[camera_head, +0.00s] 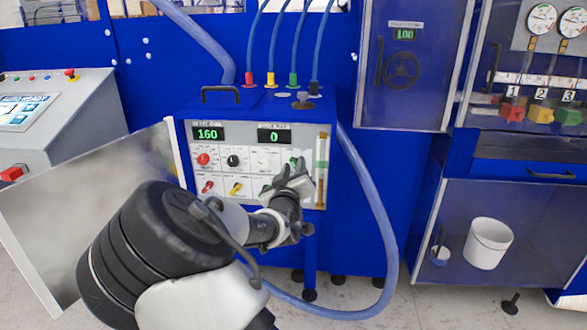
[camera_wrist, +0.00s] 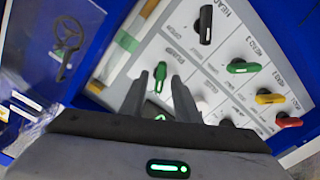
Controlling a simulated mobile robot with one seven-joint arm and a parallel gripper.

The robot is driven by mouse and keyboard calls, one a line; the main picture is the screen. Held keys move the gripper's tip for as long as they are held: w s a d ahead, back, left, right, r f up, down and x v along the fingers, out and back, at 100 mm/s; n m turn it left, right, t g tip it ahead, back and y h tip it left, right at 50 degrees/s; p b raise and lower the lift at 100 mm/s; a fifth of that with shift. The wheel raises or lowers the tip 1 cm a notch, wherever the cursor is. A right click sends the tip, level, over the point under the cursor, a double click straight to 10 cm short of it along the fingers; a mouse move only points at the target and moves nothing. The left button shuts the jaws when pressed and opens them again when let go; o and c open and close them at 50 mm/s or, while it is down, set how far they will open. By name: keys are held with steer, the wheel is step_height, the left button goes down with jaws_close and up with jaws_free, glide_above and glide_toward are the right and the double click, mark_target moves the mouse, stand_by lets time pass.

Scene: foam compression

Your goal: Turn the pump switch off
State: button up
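The pump control panel (camera_head: 250,145) faces me, with a left green display reading 160 and a right one reading 0. My gripper (camera_head: 298,172) is in front of the panel's right part and hides some controls there. A small green-lit part (camera_wrist: 160,117) shows low between the fingers, partly hidden. A black switch (camera_wrist: 205,25), a green switch (camera_wrist: 243,67), a yellow one (camera_wrist: 270,98) and a red one (camera_wrist: 289,121) are nearby.
An open metal door (camera_head: 90,205) stands out on the panel's left. Blue hoses (camera_head: 370,190) hang right of it and rise above. A grey console (camera_head: 55,115) is at left. A cabinet with a handwheel (camera_head: 402,70) and a white bucket (camera_head: 488,243) are at right.

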steer(key=s+p, duration=0.2)
steer(key=s, duration=1.5)
steer(key=shift+s+a, duration=0.2)
steer(key=shift+a, duration=0.05)
steer(key=s+d+f+m+g+y, duration=0.1)
steer(key=s+d+f+m+g, duration=0.1)
steer(key=d+f+m+g, duration=0.5)
steer(key=s+d+r+g, duration=0.2)
steer(key=s+d+r, duration=0.3)
steer(key=s, duration=0.3)
steer(key=s+d+r+n+g, duration=0.1)
steer(key=s+d+r+g, duration=0.1)
steer(key=s+d+r, duration=0.4)
steer(key=s+d+r+g, duration=0.1)
steer(key=s+d+r, duration=0.25)
steer(key=s, duration=0.55)
step_height(320, 180, up, 18)
steer(key=p, duration=1.8)
steer(key=shift+w+a, duration=0.3)
